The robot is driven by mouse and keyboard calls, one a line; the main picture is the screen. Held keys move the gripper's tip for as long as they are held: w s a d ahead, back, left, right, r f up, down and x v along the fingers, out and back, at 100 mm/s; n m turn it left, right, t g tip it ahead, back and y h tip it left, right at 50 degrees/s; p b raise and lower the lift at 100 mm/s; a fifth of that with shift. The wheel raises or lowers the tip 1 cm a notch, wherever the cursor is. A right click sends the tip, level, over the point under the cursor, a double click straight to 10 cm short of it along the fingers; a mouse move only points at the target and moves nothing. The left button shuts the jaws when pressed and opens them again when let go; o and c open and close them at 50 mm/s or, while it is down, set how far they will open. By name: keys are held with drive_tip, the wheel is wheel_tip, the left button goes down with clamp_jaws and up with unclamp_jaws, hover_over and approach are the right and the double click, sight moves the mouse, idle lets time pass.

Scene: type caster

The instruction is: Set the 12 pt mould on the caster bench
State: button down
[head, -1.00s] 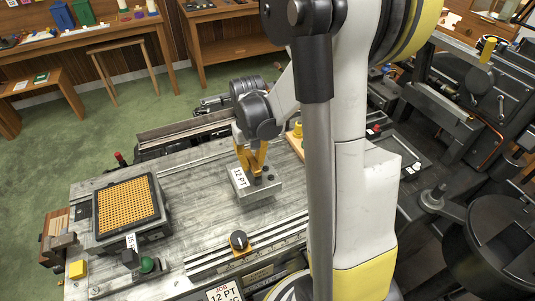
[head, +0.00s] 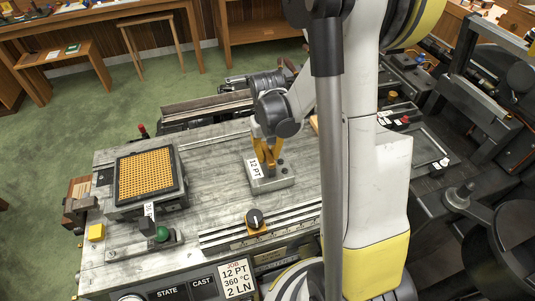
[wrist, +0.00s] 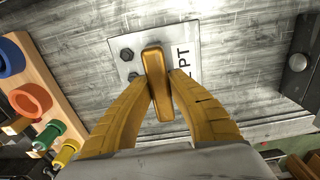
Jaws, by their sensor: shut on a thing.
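The 12 pt mould (head: 272,186) is a grey metal block with a white "12 PT" label, on or just over the caster bench (head: 215,160); I cannot tell whether it touches. My gripper (head: 266,155) has yellow fingers shut on the mould's brass handle. In the wrist view the fingers (wrist: 158,95) close around the brass handle (wrist: 157,85), with the mould's plate (wrist: 185,50) and its bolts beyond. The fingers hide part of the mould's top. The job card (head: 237,279) on the bench front reads 12 PT, 360 °C, 2 LN.
A matrix case of gold cells (head: 150,174) stands at the bench's left. A wooden rack with coloured rings (wrist: 32,98) is at the wrist view's left. Bare bench lies between case and mould.

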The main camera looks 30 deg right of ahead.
drive_tip(key=c, duration=1.4)
unclamp_jaws()
wheel_tip(320, 180, up, 12)
drive_tip(key=p, duration=0.3)
drive_tip(key=s+a+r+n+t, duration=0.3)
drive_tip(key=s+a+r+t, duration=0.4)
drive_tip(key=s+a+r, duration=0.3)
drive_tip(key=a, duration=0.3)
drive_tip(key=shift+s+a+r, duration=0.15)
drive_tip(key=shift+s+r, duration=0.05)
drive_tip(key=shift+r, duration=0.1)
wheel_tip(320, 180, down, 10)
drive_tip(key=b, duration=0.9)
